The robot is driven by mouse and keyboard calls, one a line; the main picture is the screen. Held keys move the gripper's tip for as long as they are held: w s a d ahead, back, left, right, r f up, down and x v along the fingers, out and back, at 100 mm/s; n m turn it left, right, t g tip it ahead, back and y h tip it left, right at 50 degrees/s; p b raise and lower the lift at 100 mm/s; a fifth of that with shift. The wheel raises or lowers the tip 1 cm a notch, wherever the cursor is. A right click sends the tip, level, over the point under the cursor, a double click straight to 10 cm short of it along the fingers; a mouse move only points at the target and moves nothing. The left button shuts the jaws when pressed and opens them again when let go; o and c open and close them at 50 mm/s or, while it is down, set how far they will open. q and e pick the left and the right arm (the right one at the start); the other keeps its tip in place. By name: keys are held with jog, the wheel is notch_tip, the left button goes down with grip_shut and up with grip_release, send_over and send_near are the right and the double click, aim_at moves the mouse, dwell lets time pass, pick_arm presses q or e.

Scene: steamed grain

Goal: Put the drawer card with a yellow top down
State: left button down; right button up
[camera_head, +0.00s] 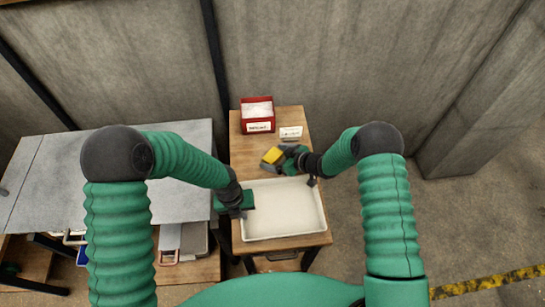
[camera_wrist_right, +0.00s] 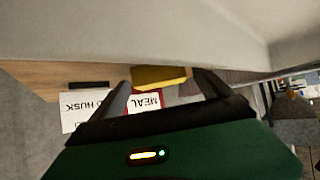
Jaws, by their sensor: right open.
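The yellow top of the drawer card (camera_head: 271,155) shows at the back left of the tray in the head view.
A white tray (camera_head: 285,236) sits on a wooden table (camera_head: 240,153). A red labelled bin (camera_head: 258,125) stands at the back, with a white label card (camera_head: 290,132) to its right. A grey table (camera_head: 45,180) adjoins at the left.

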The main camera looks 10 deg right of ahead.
jog(key=shift+r, duration=0.15)
jog(key=c, duration=1.6)
